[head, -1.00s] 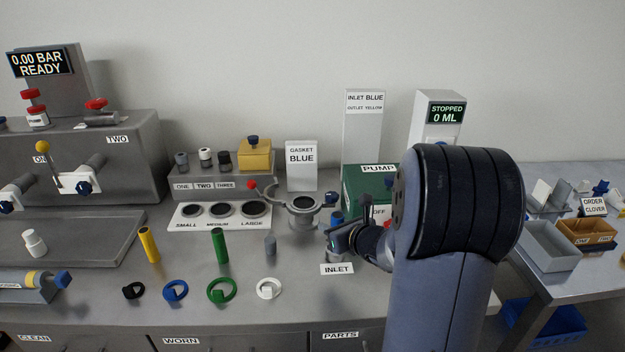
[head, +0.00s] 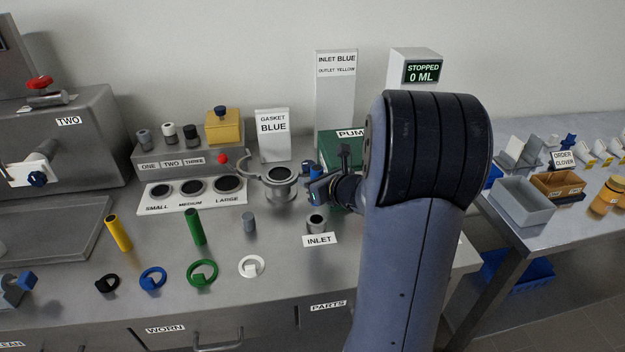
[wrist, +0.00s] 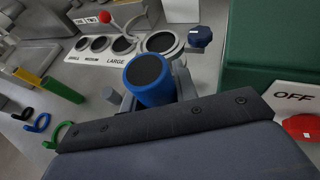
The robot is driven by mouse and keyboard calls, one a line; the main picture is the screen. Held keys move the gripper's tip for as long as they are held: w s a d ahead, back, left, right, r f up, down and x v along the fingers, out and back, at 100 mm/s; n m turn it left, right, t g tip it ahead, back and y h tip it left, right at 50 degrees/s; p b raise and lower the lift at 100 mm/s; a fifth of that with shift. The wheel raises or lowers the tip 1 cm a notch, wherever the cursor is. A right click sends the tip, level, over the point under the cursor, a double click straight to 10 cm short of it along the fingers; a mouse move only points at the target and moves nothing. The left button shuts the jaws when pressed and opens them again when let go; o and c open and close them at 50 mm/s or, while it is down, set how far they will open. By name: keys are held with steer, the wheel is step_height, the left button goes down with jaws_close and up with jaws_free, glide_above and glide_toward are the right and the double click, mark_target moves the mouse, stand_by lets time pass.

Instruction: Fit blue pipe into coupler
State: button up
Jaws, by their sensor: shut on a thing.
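The blue pipe (wrist: 150,82), with a dark round end, stands between my fingers in the wrist view. My gripper (head: 319,190) is shut on it. In the head view little of the pipe can be told apart from the gripper. The grey coupler (head: 316,222) stands on the bench behind the INLET label (head: 320,239), its dark round mouth facing up and visible. My gripper is above and behind the coupler in the picture, with a gap between them. The lower end of the pipe is hidden in the wrist view.
A clamp ring (head: 282,178) with a red knob and a blue knob (head: 308,167) stands close left of my gripper. The green pump (head: 338,142) is behind it, partly hidden by my arm.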

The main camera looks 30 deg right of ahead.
steer(key=shift+f+b, duration=2.2)
steer(key=shift+f, duration=0.25)
steer(key=shift+f+b, duration=2.05)
steer(key=shift+b, duration=0.55)
steer(key=o, duration=1.1)
steer(key=p+v, duration=0.1)
steer(key=v, duration=1)
steer(key=shift+w+a, duration=0.1)
steer(key=b+x, duration=0.1)
steer(key=x, duration=1)
steer(key=shift+r+p, duration=0.45)
steer(key=shift+p, duration=0.05)
steer(key=shift+f, duration=0.15)
